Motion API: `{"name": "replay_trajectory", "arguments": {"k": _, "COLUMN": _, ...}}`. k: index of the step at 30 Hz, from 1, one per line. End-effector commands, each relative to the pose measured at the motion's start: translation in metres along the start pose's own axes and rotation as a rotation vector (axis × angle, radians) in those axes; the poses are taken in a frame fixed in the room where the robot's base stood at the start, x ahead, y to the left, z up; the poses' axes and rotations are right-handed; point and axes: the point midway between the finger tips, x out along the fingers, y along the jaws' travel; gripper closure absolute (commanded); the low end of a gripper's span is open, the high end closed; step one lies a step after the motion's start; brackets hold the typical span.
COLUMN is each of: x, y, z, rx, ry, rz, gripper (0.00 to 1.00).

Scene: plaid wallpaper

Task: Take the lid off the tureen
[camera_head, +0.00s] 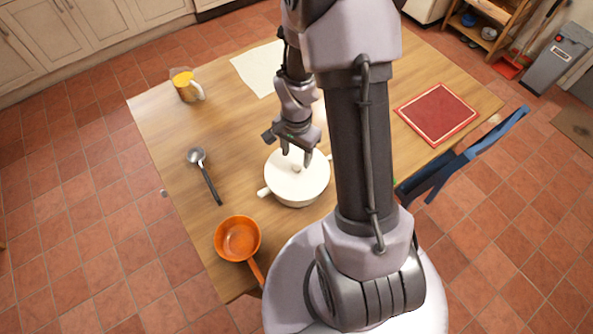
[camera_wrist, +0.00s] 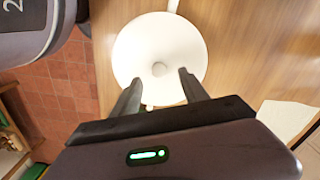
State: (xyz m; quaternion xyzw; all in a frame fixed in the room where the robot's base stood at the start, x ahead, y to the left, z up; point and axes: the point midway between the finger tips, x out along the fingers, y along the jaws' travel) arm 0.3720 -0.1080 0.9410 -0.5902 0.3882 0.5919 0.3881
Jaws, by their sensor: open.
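The white tureen (camera_head: 300,197) stands on the wooden table, with a side handle showing at its left. Its white lid (camera_head: 312,185) is on top and has a small round knob. In the wrist view the lid (camera_wrist: 135,55) is a white disc with the knob (camera_wrist: 159,69) near its middle. My gripper (camera_head: 296,157) is above the lid, its fingers pointing down toward the knob. In the wrist view my gripper (camera_wrist: 158,76) is open, with one finger on each side of the knob in the picture. I cannot tell whether the fingers touch the lid.
An orange saucepan (camera_head: 238,239) and a ladle (camera_head: 203,172) lie left of the tureen.

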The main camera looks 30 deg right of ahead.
Motion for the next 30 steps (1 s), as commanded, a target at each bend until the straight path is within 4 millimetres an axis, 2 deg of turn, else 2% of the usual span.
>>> {"name": "replay_trajectory", "arguments": {"k": 9, "x": 0.054, "y": 0.002, "z": -0.001, "rx": 0.000, "ry": -0.001, "rz": 0.001, "gripper": 0.48}}
{"name": "replay_trajectory", "arguments": {"k": 17, "x": 0.058, "y": 0.002, "z": -0.001, "rx": -0.001, "ry": 0.001, "rz": -0.001, "gripper": 0.48}}
{"name": "replay_trajectory", "arguments": {"k": 20, "x": 0.058, "y": 0.002, "z": -0.001, "rx": -0.001, "ry": 0.001, "rz": -0.001, "gripper": 0.64}}
{"name": "replay_trajectory", "arguments": {"k": 25, "x": 0.058, "y": 0.002, "z": -0.001, "rx": -0.001, "ry": 0.001, "rz": -0.001, "gripper": 0.97}}
{"name": "replay_trajectory", "arguments": {"k": 26, "x": 0.058, "y": 0.002, "z": -0.001, "rx": -0.001, "ry": 0.001, "rz": -0.001, "gripper": 1.00}}
{"name": "replay_trajectory", "arguments": {"k": 30, "x": 0.058, "y": 0.002, "z": -0.001, "rx": -0.001, "ry": 0.001, "rz": -0.001, "gripper": 1.00}}
